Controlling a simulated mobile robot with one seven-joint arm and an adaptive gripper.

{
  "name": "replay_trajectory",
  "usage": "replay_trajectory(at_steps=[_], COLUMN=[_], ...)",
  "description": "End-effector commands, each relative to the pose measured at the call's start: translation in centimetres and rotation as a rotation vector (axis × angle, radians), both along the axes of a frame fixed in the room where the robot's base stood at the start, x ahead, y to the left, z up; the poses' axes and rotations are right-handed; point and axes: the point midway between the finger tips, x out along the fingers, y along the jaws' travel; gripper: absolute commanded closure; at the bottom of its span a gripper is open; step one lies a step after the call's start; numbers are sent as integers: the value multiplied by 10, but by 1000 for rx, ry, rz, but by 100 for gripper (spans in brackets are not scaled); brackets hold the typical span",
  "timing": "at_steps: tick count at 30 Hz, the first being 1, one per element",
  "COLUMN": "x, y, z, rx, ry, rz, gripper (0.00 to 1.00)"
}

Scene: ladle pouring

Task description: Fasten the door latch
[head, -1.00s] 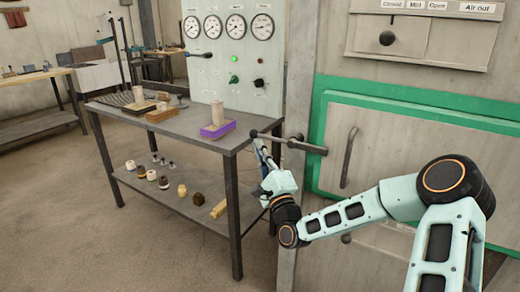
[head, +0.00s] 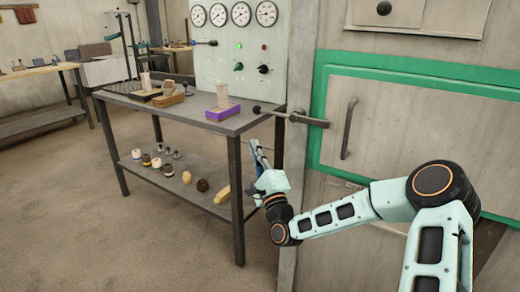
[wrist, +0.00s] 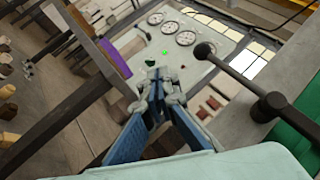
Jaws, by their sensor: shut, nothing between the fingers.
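The door latch (head: 295,117) is a dark bar pivoted on the grey post left of the door. It lies nearly level, with its ball knob (head: 257,109) at the left and its right end over the green frame's edge. In the wrist view the latch arm and knob (wrist: 205,50) show at upper right, apart from my fingers. The pale door (head: 410,130) has a dark vertical handle (head: 349,128) and appears flush in its green frame. My gripper (head: 257,148) is below the knob; its blue fingers are shut and empty in the wrist view (wrist: 155,82).
A metal table (head: 195,113) stands close left, with a purple block (head: 223,113) and other pieces on top. Its front leg (head: 236,200) is beside my gripper. Several small parts lie on the lower shelf. A gauge panel (head: 237,50) rises behind.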

Motion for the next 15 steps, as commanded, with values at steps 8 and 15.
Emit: replay_trajectory(at_steps=[8, 15], x=[3, 3], y=[7, 8], z=[-17, -18], rx=[1, 0], ry=[0, -1], rz=[0, 0], gripper=[100, 100])
